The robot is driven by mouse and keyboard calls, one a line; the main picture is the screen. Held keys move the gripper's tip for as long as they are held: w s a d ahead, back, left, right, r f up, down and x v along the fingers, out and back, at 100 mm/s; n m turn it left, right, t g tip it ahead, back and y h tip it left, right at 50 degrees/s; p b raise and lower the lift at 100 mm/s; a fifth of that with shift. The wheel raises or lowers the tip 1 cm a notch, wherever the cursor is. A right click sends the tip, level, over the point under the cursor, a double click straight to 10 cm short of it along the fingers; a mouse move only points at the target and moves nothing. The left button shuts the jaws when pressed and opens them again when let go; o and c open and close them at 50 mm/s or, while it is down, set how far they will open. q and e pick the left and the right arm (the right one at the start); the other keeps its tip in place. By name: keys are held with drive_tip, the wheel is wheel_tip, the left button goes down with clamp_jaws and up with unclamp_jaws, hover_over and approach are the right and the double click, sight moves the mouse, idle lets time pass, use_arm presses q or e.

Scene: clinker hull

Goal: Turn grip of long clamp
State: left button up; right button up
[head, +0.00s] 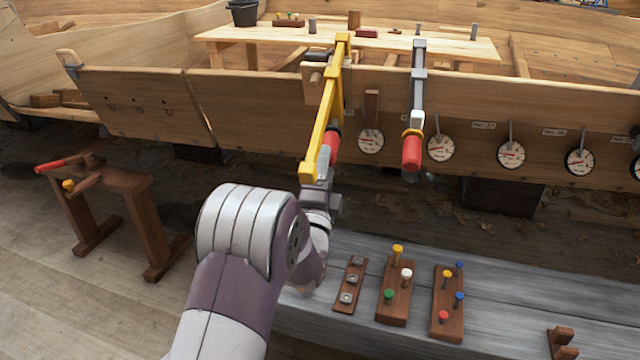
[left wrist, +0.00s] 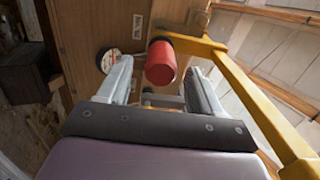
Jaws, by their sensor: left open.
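A yellow clamp (head: 326,105), the longer-looking of two, hangs on the plank edge of the hull. Its red grip (head: 332,147) is at the lower end, partly hidden by the yellow bar. My left gripper (head: 322,178) is just below the grip. In the left wrist view the red grip (left wrist: 161,63) stands between the tips of my open left gripper (left wrist: 159,75), with gaps visible on both sides. The yellow bar (left wrist: 255,95) runs past the right finger. My right gripper is not in view.
A grey clamp (head: 418,85) with a red grip (head: 412,152) hangs close to the right. Several dial gauges (head: 440,148) line the plank. A grey bench (head: 500,290) below holds wooden peg blocks (head: 393,305). A wooden stand (head: 115,180) is at left.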

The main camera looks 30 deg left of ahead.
use_arm(q)
drive_tip(key=v, duration=0.7)
drive_tip(key=shift+s+p, duration=0.25)
drive_tip(key=shift+p, duration=0.05)
drive_tip(key=shift+f, duration=0.1)
